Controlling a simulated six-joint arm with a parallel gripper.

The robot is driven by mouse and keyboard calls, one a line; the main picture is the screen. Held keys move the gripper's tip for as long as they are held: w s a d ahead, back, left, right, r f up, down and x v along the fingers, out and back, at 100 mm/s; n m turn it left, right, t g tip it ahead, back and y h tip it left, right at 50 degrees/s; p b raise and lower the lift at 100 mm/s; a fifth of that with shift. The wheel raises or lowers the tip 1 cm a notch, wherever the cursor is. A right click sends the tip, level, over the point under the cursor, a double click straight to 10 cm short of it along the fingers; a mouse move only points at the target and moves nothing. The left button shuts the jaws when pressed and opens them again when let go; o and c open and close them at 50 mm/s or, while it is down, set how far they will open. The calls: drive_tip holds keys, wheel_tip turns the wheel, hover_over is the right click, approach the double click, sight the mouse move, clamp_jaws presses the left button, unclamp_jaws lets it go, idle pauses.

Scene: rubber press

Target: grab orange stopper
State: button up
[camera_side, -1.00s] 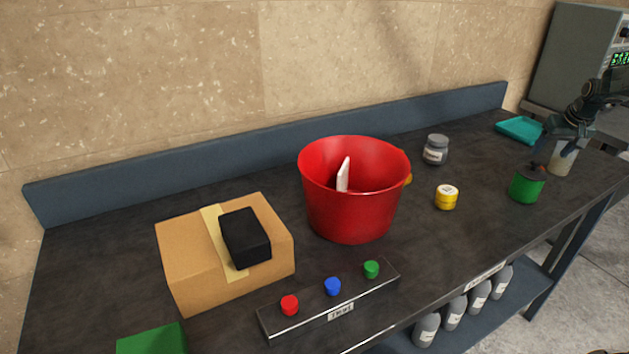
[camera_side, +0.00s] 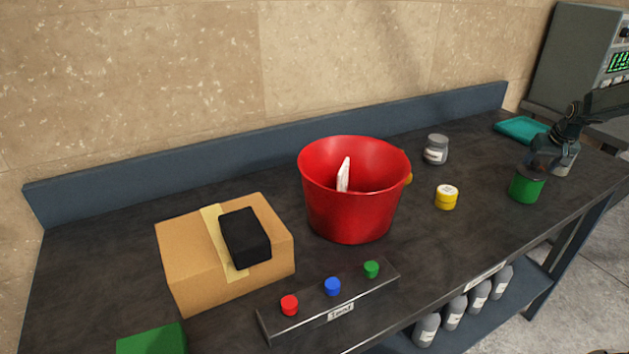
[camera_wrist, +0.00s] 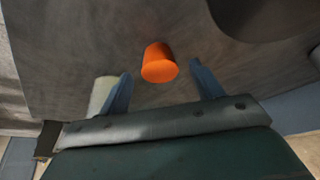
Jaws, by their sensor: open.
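The orange stopper (camera_wrist: 159,63) shows in the wrist view as a small tapered plug on a grey surface. It lies in the gap between my two fingertips in that picture, with space on both sides. My gripper (camera_side: 541,158) is open and empty, at the right of the bench in the side view, just above and behind the green container (camera_side: 526,188). The stopper cannot be made out in the side view, where the gripper and the container cover that spot.
A pale beaker (camera_side: 562,167) stands close beside my gripper; a pale cylinder (camera_wrist: 102,94) is by the left finger in the wrist view. A teal tray (camera_side: 520,129) lies behind. A yellow jar (camera_side: 446,198), grey jar (camera_side: 436,150) and red bucket (camera_side: 352,210) stand to the left.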

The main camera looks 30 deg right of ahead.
drive_tip(key=shift+x, duration=1.25)
drive_tip(key=shift+c, duration=0.5)
drive_tip(key=c, duration=1)
